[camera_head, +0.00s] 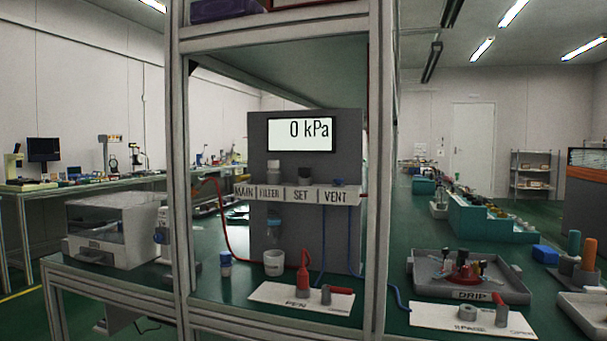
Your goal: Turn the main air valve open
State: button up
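A grey air panel (341,153) stands on the green bench behind the frame posts. Its display (300,134) reads 0 kPa. A label strip below reads MAIN, a second word like FILTER, SET and VENT. The MAIN label (244,191) is at the left end, close to the left post. A red hose (223,222) curves from beside it down to the bench. I cannot make out the main valve's handle or its position. A grey cylinder (274,168) and a dark knob (304,174) sit above the middle labels. My gripper is not in view.
The left upright post (180,170) and right post (378,170) frame the panel. A white PEN board (300,298) with a red bottle (303,273) lies in front. A DRIP tray (425,275) is at right, a clear-lidded box (110,230) at left.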

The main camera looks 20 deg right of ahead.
aim_at(248, 178)
jog(key=z, duration=0.3)
jog(key=k, duration=0.6)
jog(key=u, duration=0.7)
jog(key=i, duration=0.6)
jog(key=u, duration=0.6)
jog(key=i, duration=0.7)
jog(key=z, duration=0.25)
